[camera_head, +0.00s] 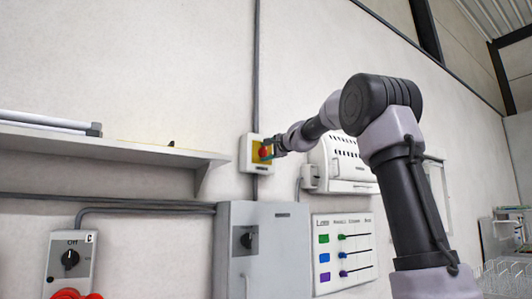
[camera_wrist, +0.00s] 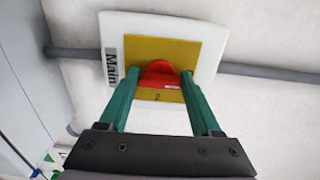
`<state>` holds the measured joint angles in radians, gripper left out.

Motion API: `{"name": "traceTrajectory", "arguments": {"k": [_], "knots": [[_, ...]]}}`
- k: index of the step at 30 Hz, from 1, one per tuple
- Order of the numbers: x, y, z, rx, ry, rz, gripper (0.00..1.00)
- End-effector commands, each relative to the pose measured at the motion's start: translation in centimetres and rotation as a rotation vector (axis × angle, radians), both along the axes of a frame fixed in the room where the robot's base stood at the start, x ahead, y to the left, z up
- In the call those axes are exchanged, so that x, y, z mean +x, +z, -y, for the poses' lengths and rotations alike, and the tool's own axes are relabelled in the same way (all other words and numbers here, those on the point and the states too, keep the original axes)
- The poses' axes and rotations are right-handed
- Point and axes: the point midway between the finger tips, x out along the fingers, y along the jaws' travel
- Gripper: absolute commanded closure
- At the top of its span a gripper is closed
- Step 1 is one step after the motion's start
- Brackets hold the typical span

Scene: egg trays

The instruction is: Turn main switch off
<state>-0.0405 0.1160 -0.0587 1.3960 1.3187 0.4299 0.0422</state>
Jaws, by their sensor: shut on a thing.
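The main switch (camera_wrist: 110,21) is a white box with a yellow plate and a red knob (camera_wrist: 160,72); a label reading "Main" shows in the wrist view. In the head view the main switch (camera_head: 243,153) is on the wall above the grey cabinet, and its red knob (camera_head: 263,152) shows partly beside my gripper (camera_head: 271,149). In the wrist view my gripper (camera_wrist: 158,82) has its two green fingers on either side of the red knob, shut on it. The knob's far side is hidden, and its exact setting is hard to read.
A shelf (camera_head: 120,148) sticks out at left. A grey cabinet (camera_head: 265,215) with a black knob stands below the switch. A switch box marked "Off" (camera_head: 85,250) is at lower left. A white vented box (camera_head: 345,165) and a panel with coloured labels (camera_head: 345,222) are at right.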

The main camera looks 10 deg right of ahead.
Motion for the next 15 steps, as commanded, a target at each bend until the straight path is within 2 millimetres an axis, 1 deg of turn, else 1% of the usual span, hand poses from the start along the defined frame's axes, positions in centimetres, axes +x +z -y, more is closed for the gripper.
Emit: {"name": "traceTrajectory", "arguments": {"k": [11, 12, 14, 15], "knots": [[0.04, -0.2, -0.03, -0.007, 0.001, -0.002, 0.91], [0.04, -0.21, -0.03, -0.007, 0.001, -0.002, 0.31], [0.04, -0.21, -0.03, -0.007, 0.001, -0.002, 0.08], [0.04, -0.19, -0.03, -0.007, 0.001, -0.001, 0.05]]}}
